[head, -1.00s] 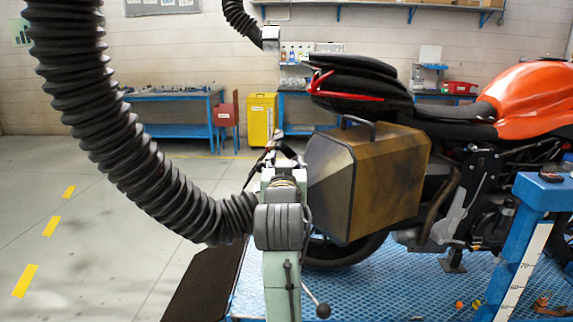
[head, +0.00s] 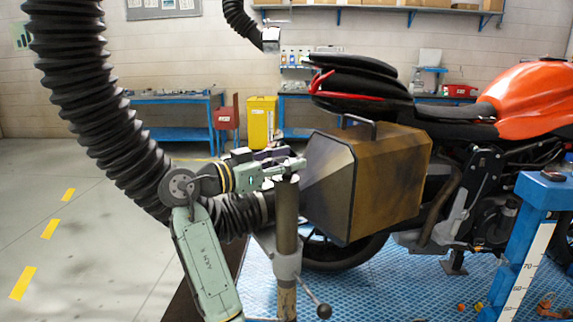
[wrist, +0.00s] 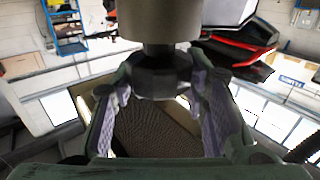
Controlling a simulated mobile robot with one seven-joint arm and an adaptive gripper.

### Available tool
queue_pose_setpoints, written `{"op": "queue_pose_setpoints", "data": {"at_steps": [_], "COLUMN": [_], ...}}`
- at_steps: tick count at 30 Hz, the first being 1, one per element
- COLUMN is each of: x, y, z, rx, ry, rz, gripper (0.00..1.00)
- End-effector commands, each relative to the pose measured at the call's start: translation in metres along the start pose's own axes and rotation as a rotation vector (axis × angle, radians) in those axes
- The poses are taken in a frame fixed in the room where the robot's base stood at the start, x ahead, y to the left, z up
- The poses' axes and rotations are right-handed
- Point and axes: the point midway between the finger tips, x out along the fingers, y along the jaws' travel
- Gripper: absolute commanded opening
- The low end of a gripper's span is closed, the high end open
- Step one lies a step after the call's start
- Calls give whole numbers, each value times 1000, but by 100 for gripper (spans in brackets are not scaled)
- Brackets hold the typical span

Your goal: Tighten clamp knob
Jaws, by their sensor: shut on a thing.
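The dark, lobed clamp knob (wrist: 160,76) sits under a tan cylinder (wrist: 158,20) in the wrist view. The purple-padded fingers of my gripper (wrist: 162,100) are on either side of it and shut on it. In the head view my gripper (head: 275,163) reaches from the left to the top of an upright post (head: 287,218). The knob is hard to make out there, as the gripper and clamp parts overlap. A thick black corrugated hose (head: 90,105) ends behind my arm, beside the post, near the bronze box-shaped hood (head: 375,185).
The orange motorcycle (head: 530,95) stands behind the hood on a blue platform (head: 400,285). A black ball-ended lever (head: 323,311) sticks out low on the post. A blue upright frame (head: 525,235) stands at right. The floor at left is clear.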

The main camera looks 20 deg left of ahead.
Motion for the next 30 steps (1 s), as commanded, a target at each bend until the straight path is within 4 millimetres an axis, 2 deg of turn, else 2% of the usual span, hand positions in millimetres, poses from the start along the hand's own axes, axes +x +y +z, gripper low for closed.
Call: {"op": "queue_pose_setpoints", "data": {"at_steps": [12, 30], "x": [0, 1], "y": [0, 1], "z": [1, 2], "rx": [-4, -4], "ry": [-3, -6], "rz": [210, 245], "gripper": [13, 13]}}
